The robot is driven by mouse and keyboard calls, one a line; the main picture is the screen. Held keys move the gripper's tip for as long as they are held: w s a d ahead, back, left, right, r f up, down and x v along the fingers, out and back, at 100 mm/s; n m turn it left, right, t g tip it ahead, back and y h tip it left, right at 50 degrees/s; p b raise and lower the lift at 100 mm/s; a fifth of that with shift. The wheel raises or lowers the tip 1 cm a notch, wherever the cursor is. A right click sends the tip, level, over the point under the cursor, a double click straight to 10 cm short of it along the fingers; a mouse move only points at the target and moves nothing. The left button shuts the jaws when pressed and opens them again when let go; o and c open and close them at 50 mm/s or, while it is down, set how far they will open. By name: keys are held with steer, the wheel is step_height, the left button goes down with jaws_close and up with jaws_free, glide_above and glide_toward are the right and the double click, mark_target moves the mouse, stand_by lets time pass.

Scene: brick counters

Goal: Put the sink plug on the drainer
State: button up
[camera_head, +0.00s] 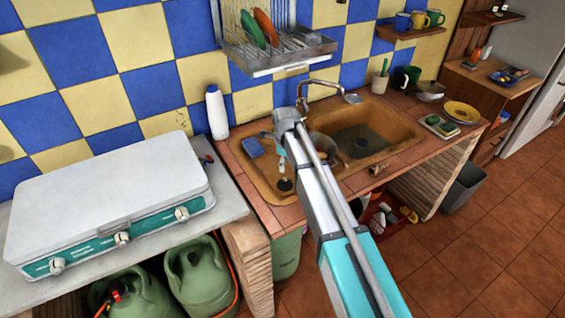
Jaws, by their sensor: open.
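A small dark round thing with a knob, which looks like the sink plug (285,184), shows at the front left of the brown sink, on its shallow drainer side (256,178). My gripper (282,163) hangs from the end of my arm just above and behind it in the picture. The gripper is open and looks empty, though its fingers are small and hard to make out. I cannot tell whether it touches the plug. My arm hides part of the sink's middle.
A blue sponge (253,146) lies on the sink's left side. The deep basin (365,140) is right of my arm, below the tap (320,84). A wall dish rack (285,55) hangs above. A white bottle (216,112) and a camping stove (105,195) stand left.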

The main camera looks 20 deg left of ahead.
mark_target(285, 178)
steer(key=shift+r+p, duration=1.85)
steer(key=shift+r, duration=0.35)
steer(key=s+d+n, duration=0.2)
steer(key=d+n, duration=0.2)
steer(key=d, duration=0.8)
steer(key=s+d+n, duration=0.2)
steer(key=d+n, duration=0.3)
steer(key=d, duration=0.6)
steer(key=s+d+n, duration=0.5)
steer(key=s+d, duration=0.1)
steer(key=d, duration=0.3)
steer(key=s+d+n, duration=0.4)
steer(key=s+d, duration=0.1)
steer(key=d, duration=0.5)
steer(key=shift+s+d+n, duration=0.15)
steer(key=shift+s+n, duration=0.25)
